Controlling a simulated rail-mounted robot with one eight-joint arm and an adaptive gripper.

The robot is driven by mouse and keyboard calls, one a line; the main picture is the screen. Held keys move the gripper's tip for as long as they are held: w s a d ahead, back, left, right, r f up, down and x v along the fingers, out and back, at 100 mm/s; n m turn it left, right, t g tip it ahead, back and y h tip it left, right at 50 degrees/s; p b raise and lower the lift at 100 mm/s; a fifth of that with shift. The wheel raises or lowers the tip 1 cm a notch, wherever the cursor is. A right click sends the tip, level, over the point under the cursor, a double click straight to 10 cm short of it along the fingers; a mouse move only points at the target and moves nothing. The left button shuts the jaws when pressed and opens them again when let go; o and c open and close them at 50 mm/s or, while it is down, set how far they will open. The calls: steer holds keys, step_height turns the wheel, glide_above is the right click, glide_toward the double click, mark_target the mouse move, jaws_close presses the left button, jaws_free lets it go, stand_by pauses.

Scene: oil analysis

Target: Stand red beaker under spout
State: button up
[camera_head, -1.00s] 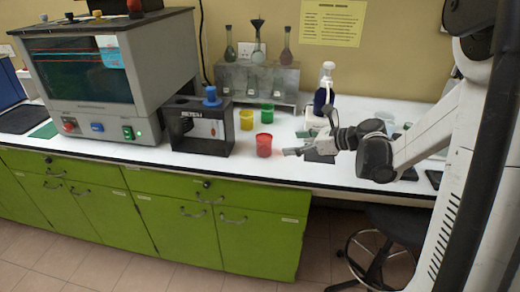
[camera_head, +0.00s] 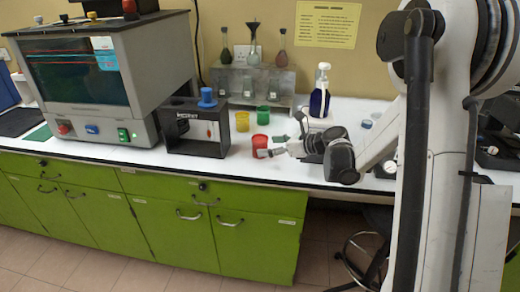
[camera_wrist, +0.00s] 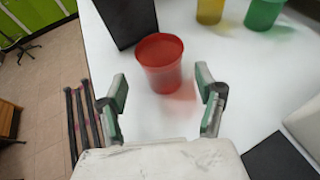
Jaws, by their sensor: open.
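The red beaker (camera_head: 261,144) stands upright on the white bench; in the wrist view it (camera_wrist: 160,64) is just ahead of and between my fingertips. My gripper (camera_head: 268,152) is open, its fingers low over the bench at the beaker's right side. In the wrist view my gripper's two green-padded fingers (camera_wrist: 162,92) are spread, with nothing held. The black box-shaped apparatus (camera_head: 197,127) with a blue knob on top stands left of the beaker; its dark side (camera_wrist: 124,18) shows at the wrist view's top. I cannot make out a spout clearly.
A yellow beaker (camera_head: 242,121) and a green beaker (camera_head: 263,115) stand behind the red one. A flask rack (camera_head: 282,82) and a blue bottle (camera_head: 320,98) are farther back. The bench's front edge (camera_head: 225,176) is close.

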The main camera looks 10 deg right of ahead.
mark_target(266, 145)
steer(key=x, duration=0.4)
steer(key=shift+w+a, duration=0.15)
steer(key=shift+w, duration=0.3)
steer(key=c, duration=1.3)
steer(key=shift+r, duration=0.1)
